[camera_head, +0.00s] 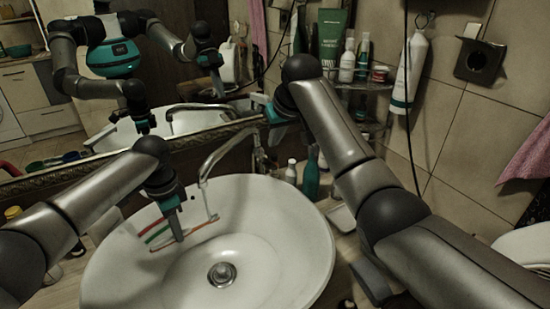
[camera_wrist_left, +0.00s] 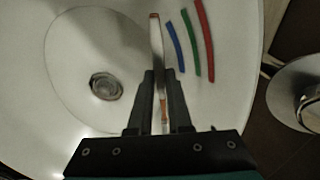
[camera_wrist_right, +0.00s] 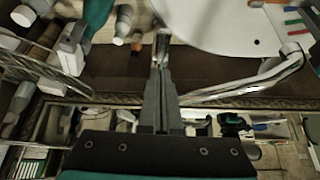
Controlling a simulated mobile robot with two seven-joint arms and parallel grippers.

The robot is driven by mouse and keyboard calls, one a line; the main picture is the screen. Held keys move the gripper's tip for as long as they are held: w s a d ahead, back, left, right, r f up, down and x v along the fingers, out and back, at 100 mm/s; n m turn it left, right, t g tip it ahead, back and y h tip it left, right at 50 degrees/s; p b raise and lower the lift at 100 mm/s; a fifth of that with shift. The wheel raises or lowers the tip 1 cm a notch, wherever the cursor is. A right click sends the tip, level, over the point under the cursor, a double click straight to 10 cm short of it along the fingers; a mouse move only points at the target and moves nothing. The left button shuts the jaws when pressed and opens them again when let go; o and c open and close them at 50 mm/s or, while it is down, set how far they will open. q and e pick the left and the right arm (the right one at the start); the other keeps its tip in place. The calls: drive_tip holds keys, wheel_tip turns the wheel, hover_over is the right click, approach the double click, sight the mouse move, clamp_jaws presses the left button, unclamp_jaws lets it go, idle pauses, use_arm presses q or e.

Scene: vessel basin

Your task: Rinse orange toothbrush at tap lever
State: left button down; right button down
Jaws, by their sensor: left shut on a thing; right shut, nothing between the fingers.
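My left gripper (camera_head: 177,238) is shut on the orange toothbrush (camera_head: 202,232), held low inside the basin (camera_head: 120,275). In the left wrist view the toothbrush (camera_wrist_left: 156,45) extends out past the fingertips (camera_wrist_left: 160,78). In the head view its far end lies below the tap spout (camera_head: 212,155). A thin pale streak runs from the spout towards that end; I cannot tell if it is water. My right gripper (camera_wrist_right: 161,72) is shut and empty behind the basin. A grey upright part, perhaps the tap lever (camera_wrist_right: 162,45), shows at its fingertips; contact is unclear.
Red (camera_head: 152,227), green (camera_head: 157,235) and blue (camera_wrist_left: 176,47) sticks lie on the basin's left side. The drain (camera_head: 222,274) is in the middle. Bottles (camera_head: 311,178) stand right of the tap. A mirror (camera_head: 110,110) and a loaded shelf (camera_head: 365,86) are behind.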

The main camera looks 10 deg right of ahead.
sight(272, 165)
drive_tip(key=f, duration=0.4)
drive_tip(key=shift+w+f, duration=0.25)
drive_tip(key=shift+w, duration=0.05)
drive_tip(key=shift+s+f, duration=0.2)
drive_tip(key=shift+f, duration=0.5)
drive_tip(key=shift+s+d+f, duration=0.1)
drive_tip(key=shift+s+f, duration=0.2)
drive_tip(key=shift+f, duration=0.35)
drive_tip(key=shift+s+d+f, duration=0.1)
drive_tip(key=shift+s+f, duration=0.15)
drive_tip(key=shift+f, duration=0.35)
drive_tip(key=r, duration=0.2)
drive_tip(key=w+r, duration=0.1)
drive_tip(key=r, duration=0.1)
drive_tip(key=shift+a+r, duration=0.2)
drive_tip(key=shift+r, duration=0.2)
drive_tip(key=v, duration=1)
drive_tip(key=shift+s, duration=0.35)
drive_tip(key=shift+d, duration=0.1)
